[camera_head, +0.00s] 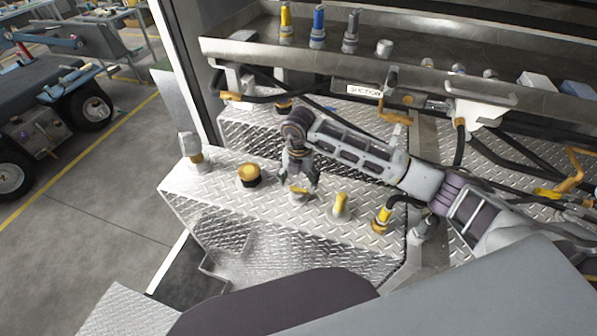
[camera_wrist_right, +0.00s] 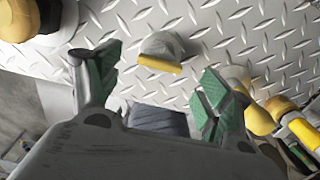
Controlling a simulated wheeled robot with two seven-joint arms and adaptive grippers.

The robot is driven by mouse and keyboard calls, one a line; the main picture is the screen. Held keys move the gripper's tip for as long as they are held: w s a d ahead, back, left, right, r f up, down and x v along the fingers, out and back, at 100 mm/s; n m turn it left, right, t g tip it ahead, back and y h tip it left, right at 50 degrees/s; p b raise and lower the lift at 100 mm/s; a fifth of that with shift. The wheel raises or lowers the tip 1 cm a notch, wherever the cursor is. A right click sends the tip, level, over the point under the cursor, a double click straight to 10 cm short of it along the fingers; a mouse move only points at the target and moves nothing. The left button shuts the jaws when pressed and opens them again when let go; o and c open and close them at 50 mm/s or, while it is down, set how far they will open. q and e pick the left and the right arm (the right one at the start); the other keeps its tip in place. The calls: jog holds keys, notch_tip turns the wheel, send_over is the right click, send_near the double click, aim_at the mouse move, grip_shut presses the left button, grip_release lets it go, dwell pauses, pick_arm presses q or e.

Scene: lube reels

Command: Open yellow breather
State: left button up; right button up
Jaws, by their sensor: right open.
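Several yellow fittings stand in a row on the diamond-plate box (camera_head: 215,197) in the camera_head view; I cannot tell for sure which is the breather. A round yellow cap on a dark base (camera_head: 249,175) stands left of my right gripper (camera_head: 299,187). A grey fitting with a yellow flap (camera_wrist_right: 160,52) lies ahead of the gap between my green finger pads in the right wrist view. My right gripper (camera_wrist_right: 163,75) points down, open and empty, above this fitting and largely hiding it from the head. My left gripper is not in view.
A yellow lever fitting (camera_head: 341,206) and a yellow hose fitting (camera_head: 383,216) stand to the right, close by. A grey-topped post (camera_head: 190,147) stands at the left end. A metal trough (camera_head: 420,65) and hoses lie behind. Open floor is at left.

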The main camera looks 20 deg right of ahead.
aim_at(298, 188)
jog(key=shift+f+p, duration=0.3)
jog(key=shift+f, duration=1.95)
jog(key=c, duration=1.1)
jog(key=shift+n+b, duration=1.05)
jog(key=shift+n, duration=0.75)
jog(key=shift+n+b, duration=0.6)
jog(key=shift+n, duration=0.8)
